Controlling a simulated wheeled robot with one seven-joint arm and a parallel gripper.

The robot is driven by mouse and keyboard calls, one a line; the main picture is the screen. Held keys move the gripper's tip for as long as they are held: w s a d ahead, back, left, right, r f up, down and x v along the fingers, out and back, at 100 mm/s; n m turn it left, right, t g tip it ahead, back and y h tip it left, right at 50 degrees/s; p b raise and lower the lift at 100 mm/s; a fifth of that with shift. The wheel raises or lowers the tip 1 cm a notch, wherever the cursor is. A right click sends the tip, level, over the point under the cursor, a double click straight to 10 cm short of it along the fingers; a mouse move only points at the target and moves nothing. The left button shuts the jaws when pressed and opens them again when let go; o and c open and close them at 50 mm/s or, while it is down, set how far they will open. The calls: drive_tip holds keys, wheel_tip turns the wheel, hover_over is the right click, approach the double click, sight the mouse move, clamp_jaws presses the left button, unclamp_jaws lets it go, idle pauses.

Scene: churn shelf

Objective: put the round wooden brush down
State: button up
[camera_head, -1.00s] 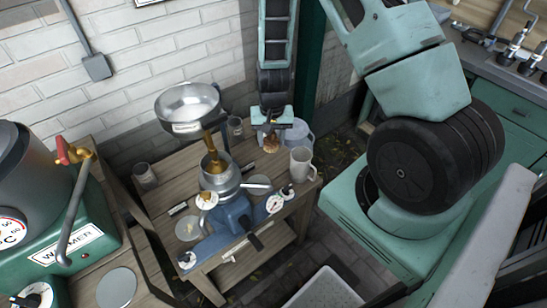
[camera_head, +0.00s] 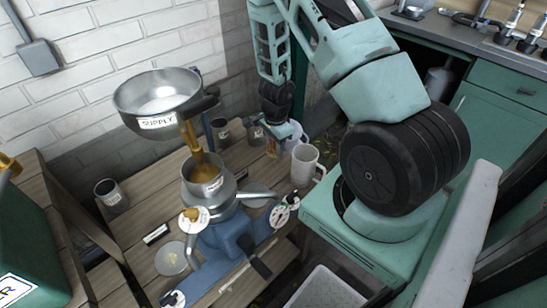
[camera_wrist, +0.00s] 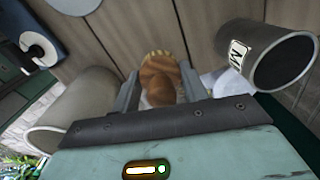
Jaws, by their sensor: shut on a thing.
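The round wooden brush (camera_wrist: 160,82), brown with a pale scalloped edge, sits between the two fingers of my gripper (camera_wrist: 160,90) in the wrist view. My gripper is shut on it. In the head view the brush (camera_head: 271,148) is a small brown patch below my gripper (camera_head: 274,143), over the back right part of the wooden table (camera_head: 150,212). I cannot tell whether the brush touches the wood. Its underside is hidden.
A labelled can (camera_wrist: 275,58) is right of my gripper and a grey vessel (camera_wrist: 75,108) left of it in the wrist view. In the head view, a pale mug (camera_head: 305,163) stands near the table's right edge. The supply bowl (camera_head: 155,100) and blue separator (camera_head: 228,238) fill the middle.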

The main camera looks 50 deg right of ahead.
sight(274, 153)
wheel_tip(274, 153, down, 4)
drive_tip(key=shift+f+b, duration=0.1)
drive_tip(key=shift+b, duration=0.85)
drive_tip(key=o, duration=1.3)
drive_tip(key=r+p, duration=0.1)
drive_tip(key=r, duration=0.3)
drive_tip(key=r+p, duration=0.2)
drive_tip(key=r, duration=0.2)
drive_tip(key=r+p, duration=0.2)
drive_tip(key=r, duration=0.2)
drive_tip(key=shift+s+r, duration=0.1)
drive_tip(key=shift+s, duration=0.15)
